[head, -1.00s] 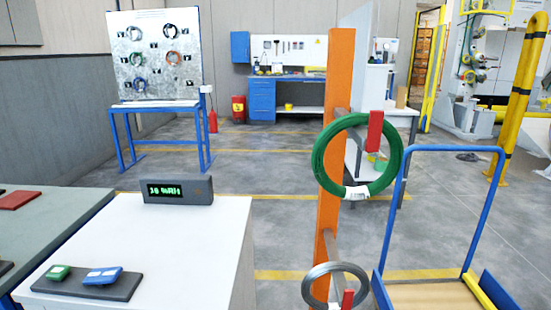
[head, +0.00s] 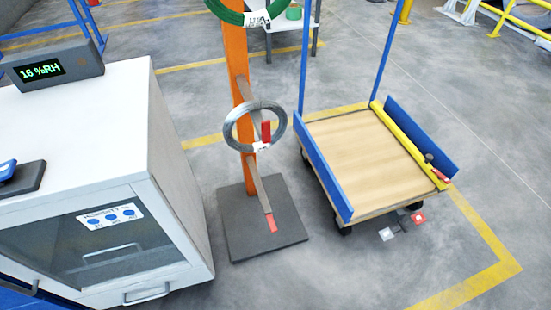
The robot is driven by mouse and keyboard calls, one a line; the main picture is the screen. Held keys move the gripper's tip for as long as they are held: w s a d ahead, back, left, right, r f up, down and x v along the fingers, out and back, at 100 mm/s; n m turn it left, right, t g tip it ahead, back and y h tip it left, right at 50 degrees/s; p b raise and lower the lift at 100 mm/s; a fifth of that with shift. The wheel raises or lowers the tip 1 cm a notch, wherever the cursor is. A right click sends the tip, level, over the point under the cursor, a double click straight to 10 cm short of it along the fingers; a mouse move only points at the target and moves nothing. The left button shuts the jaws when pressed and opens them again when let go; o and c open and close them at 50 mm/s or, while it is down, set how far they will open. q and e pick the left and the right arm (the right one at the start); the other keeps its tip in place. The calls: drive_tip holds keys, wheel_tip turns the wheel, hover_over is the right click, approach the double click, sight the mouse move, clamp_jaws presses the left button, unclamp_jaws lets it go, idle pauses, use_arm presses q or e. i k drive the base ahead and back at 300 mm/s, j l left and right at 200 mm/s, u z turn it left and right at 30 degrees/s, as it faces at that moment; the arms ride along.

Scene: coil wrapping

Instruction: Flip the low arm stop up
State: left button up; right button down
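An orange post (head: 235,75) stands on a dark square base plate (head: 285,216) on the floor. Its lowest arm (head: 257,184) is bare grey and slopes down toward me. The red low arm stop (head: 271,223) is at that arm's tip and lies in line with the arm. The arm above carries a silver wire coil (head: 230,127), and its red stop (head: 266,132) stands upright inside the ring. A green coil (head: 228,13) hangs higher and is cut off by the top edge. Neither of my grippers is in view.
A white cabinet (head: 100,115) with a humidity display (head: 50,68) stands left of the post. A cart (head: 365,155) with blue and yellow rails stands close on the right. Bare floor (head: 290,275) is clear in front of the base plate.

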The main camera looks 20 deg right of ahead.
sight(272, 225)
drive_tip(key=z, duration=0.7)
